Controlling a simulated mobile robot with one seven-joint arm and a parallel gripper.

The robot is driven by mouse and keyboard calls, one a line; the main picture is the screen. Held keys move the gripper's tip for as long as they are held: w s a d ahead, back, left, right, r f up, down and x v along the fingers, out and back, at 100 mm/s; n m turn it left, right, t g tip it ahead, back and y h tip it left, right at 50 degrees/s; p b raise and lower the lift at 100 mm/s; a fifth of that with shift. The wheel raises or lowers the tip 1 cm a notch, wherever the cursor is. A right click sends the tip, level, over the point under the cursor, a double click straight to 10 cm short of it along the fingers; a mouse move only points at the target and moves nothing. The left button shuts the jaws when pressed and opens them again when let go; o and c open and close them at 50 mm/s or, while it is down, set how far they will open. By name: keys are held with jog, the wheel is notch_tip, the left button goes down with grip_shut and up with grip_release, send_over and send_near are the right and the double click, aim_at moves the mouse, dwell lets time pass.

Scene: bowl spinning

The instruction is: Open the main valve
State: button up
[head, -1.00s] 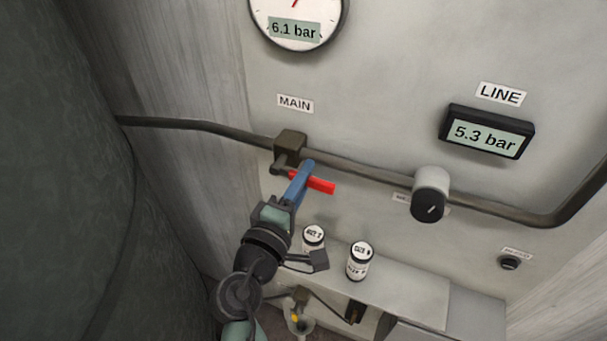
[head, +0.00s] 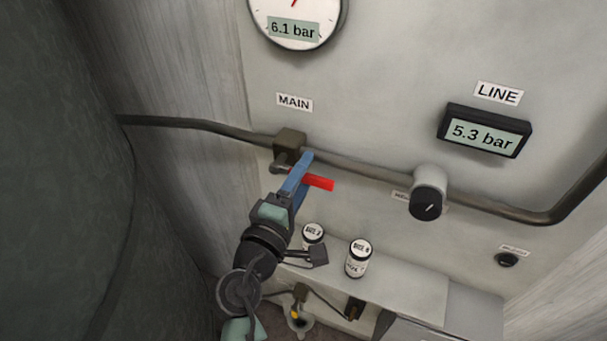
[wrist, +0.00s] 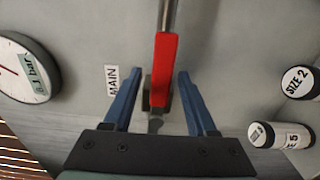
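The main valve has a dark block body (head: 290,143) on the pipe under the MAIN label (head: 294,102). Its red lever handle (head: 319,182) points to the right, lying along the pipe. My gripper (head: 306,172) is at the valve with its two blue fingers apart. In the wrist view, the red handle (wrist: 164,70) runs between the open fingers of my gripper (wrist: 157,82), with a gap on each side. In the head view, the fingers hide the handle's inner end.
The pipe (head: 380,174) runs across the wall past a black knob (head: 427,203). The gauge (head: 297,25) reads 6.1 bar and the LINE display (head: 483,133) reads 5.3 bar. Two labelled canisters (head: 313,236) (head: 358,258) stand on the ledge (head: 410,287) below.

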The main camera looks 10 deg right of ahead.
jog(key=b+v, duration=0.4)
jog(key=v, duration=0.9)
jog(key=shift+b, duration=0.35)
jog(key=shift+w, duration=0.1)
jog(key=w+r+m+t+y, duration=0.2)
jog(key=r+m+t, duration=0.15)
jog(key=r, duration=0.75)
jog(key=w+r+m+t+y, duration=0.25)
jog(key=r+m, duration=0.25)
jog(key=r, duration=0.5)
jog(key=s+r+m+t+y, duration=0.2)
jog(key=s+r+t, duration=0.1)
jog(key=r, duration=0.6)
jog(key=s+d+r+m+t+y, duration=0.1)
jog(key=s+r+t+y, duration=0.1)
jog(key=s+r, duration=0.4)
notch_tip(320, 180, up, 3)
jog(key=shift+f+m+t+b, duration=0.1)
jog(key=shift+m+t+b, duration=0.25)
jog(key=shift+t+b, duration=0.1)
